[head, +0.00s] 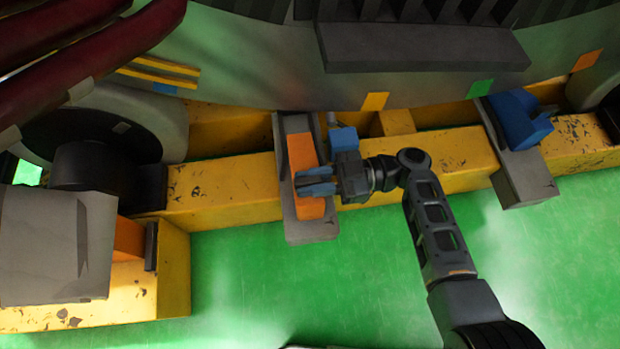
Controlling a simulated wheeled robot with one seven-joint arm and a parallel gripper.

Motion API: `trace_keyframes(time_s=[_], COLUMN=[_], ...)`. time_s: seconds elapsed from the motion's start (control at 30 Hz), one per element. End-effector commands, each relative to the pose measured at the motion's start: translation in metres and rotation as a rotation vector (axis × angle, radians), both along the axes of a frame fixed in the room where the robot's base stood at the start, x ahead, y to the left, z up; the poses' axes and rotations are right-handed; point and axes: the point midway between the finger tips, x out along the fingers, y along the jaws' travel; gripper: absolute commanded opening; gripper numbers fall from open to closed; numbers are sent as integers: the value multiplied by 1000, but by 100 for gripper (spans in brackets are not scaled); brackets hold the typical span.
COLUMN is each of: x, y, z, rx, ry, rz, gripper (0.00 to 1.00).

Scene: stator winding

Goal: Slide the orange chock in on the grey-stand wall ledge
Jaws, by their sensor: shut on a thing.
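The orange chock (301,152) is a long block lying lengthwise along a narrow grey ledge (312,232) that crosses the yellow beam. My gripper (316,184) reaches in from the right, its blue fingers shut on the chock near its front end. The fingers hide part of the chock's middle. The ledge's grey front end shows bare below the chock. From this view I cannot tell whether the chock rests fully on the ledge or is slightly raised.
A blue chock (517,118) sits on another grey ledge (527,180) at the right. The yellow beam (225,188) runs across the view, below a large grey curved body (250,65). A grey block (50,245) stands at left. Green floor (300,285) is open in front.

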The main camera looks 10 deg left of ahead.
Motion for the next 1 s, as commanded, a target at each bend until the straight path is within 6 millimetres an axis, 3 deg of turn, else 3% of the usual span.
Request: trace_keyframes(time_s=[1.0], x=[1], y=[0], z=[-7], rx=[2], ry=[-3], rz=[0], gripper=[0])
